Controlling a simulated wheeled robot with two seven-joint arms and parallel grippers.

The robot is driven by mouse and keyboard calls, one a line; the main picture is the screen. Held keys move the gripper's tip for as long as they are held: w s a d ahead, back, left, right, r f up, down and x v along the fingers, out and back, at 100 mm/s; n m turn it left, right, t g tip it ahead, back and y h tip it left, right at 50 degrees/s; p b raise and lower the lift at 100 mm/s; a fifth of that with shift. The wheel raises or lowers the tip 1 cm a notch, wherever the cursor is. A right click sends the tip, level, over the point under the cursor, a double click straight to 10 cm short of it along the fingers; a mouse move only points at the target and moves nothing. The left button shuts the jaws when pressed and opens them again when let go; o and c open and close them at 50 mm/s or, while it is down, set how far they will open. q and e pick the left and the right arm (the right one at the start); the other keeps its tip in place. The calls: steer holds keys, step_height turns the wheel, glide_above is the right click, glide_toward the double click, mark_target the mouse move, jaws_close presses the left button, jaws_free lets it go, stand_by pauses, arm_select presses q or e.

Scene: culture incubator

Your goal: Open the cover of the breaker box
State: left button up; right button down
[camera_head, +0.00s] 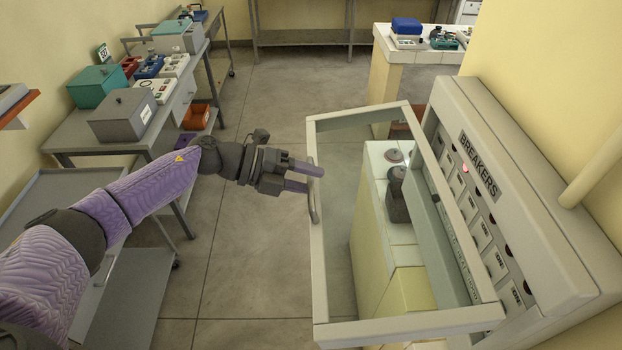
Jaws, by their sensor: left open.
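The breaker box (545,215) is on the wall at the right, with the label BREAKERS and a row of switches on its face. Its cover (412,331), a pale frame with a clear pane, stands swung out from the box, and the switches are exposed. A curved handle (312,200) is on the cover's outer left edge. My left gripper (305,178) is open, with its fingertips at the upper end of the handle. I cannot tell whether they touch it. My right gripper is not in view.
Grey benches with boxes and instruments (123,114) line the left wall. A pale counter (380,275) shows through the clear pane. Another counter with devices (420,58) stands at the back. The floor (255,265) between the left benches and the cover is clear.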

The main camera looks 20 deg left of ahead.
arm_select(q)
steer(key=b+v, duration=0.3)
steer(key=v, duration=0.6)
